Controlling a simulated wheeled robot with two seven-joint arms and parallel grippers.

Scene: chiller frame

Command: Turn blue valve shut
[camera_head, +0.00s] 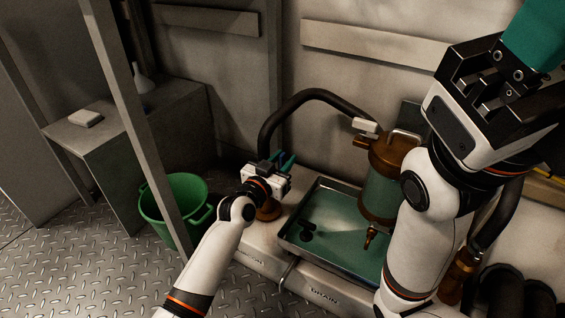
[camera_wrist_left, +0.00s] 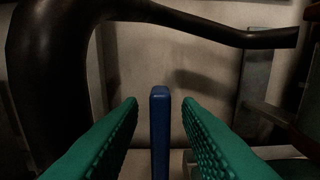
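The blue valve handle (camera_wrist_left: 160,132) stands upright as a narrow bar in the left wrist view. It sits between the two green ridged fingers of my left gripper (camera_wrist_left: 161,108), with a gap on each side. In the head view my left gripper (camera_head: 284,161) is at the brown valve body (camera_head: 268,211), beside the black hose; the blue handle is hard to make out there. My right gripper (camera_head: 535,38) is raised at the top right, close to the camera, with its teal fingertips partly cut off by the frame.
A black hose (camera_head: 300,97) arches behind the left gripper. A brown-capped glass vessel (camera_head: 381,180) stands over a metal tray (camera_head: 318,262) to the right. A green bucket (camera_head: 163,221) and a grey post (camera_head: 146,128) are left of my left arm.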

